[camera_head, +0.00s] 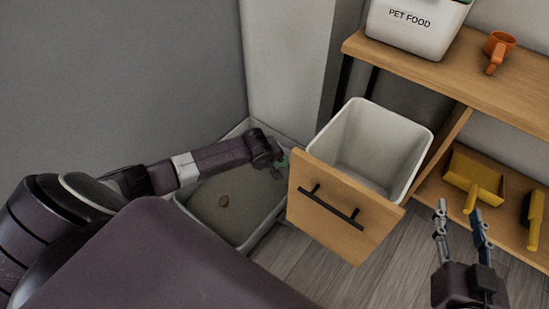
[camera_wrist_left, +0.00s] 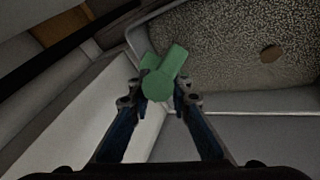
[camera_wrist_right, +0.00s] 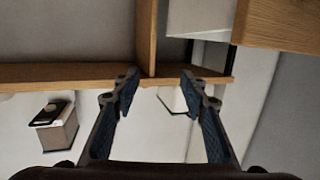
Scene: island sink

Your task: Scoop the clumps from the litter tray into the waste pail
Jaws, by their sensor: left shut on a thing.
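The grey litter tray (camera_head: 181,196) stands on the floor by the wall, holding speckled litter. In the head view a bit of the green scoop (camera_head: 283,161) shows beside the drawer front. The white waste pail (camera_head: 372,139) sits in the pulled-out drawer and looks empty. My right gripper (camera_head: 460,214) is open and empty.
The wooden drawer front (camera_head: 345,211) with a black handle stands close to the tray's right side. A yellow dustpan (camera_head: 474,173) and a yellow brush (camera_head: 536,215) are on the lower shelf.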

